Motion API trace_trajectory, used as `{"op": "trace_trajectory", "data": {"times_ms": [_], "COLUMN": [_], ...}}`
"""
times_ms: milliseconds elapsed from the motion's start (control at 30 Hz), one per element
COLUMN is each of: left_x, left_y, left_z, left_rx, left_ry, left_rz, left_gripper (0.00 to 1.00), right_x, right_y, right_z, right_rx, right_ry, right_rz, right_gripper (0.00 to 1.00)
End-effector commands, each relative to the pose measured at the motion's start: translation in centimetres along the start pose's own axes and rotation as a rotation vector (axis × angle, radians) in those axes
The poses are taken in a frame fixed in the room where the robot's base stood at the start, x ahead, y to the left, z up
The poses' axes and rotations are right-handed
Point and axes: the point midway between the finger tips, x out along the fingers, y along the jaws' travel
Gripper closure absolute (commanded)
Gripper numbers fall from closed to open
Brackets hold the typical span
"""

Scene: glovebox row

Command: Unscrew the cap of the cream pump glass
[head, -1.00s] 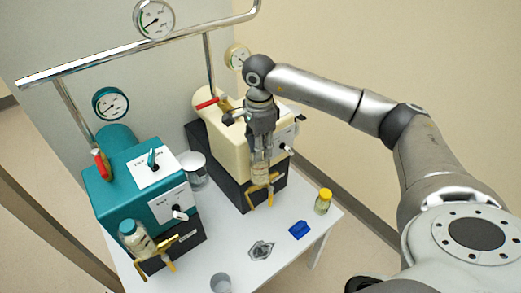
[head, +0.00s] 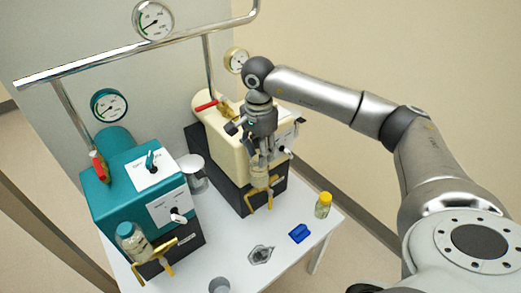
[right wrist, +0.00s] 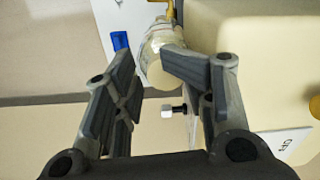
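The cream pump (head: 222,143) stands on the table on a dark base. Its glass (head: 260,180) sits at the front, held in a brass fork-like bracket (head: 260,196). In the right wrist view the glass (right wrist: 155,62) has a pale, round top beyond and between my fingertips. I cannot make out the cap's edge or the exact contact there. My right gripper (head: 267,158) points down just above the glass, its fingers apart, with a gap in the right wrist view. My left gripper is not in view.
A teal pump (head: 140,190) with its own glass (head: 131,238) stands to the left. A yellow-capped bottle (head: 323,205), a blue piece (head: 299,233), a grey metal part (head: 260,254) and a grey cup (head: 219,285) are on the white table (head: 240,230). A chrome pipe (head: 100,66) runs above the pumps.

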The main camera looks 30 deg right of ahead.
Motion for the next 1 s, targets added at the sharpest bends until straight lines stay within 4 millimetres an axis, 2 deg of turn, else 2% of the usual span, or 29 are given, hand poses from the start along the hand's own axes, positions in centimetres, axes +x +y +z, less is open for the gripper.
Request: {"op": "trace_trajectory", "data": {"times_ms": [33, 467, 1000], "left_x": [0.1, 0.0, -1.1], "left_y": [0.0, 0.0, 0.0], "left_z": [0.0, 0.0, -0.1], "left_rx": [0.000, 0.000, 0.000], "left_ry": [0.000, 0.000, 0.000], "left_rz": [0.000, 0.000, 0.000], "left_gripper": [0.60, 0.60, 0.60], "right_x": [0.3, 0.2, 0.0], "right_y": [-0.1, -0.2, -0.5], "right_z": [0.7, 0.6, 0.1], "right_rx": [-0.014, 0.014, 0.678], "right_ry": [-0.011, -0.011, -0.002], "right_rz": [0.001, -0.002, -0.003], "right_gripper": [0.56, 0.56, 0.56]}}
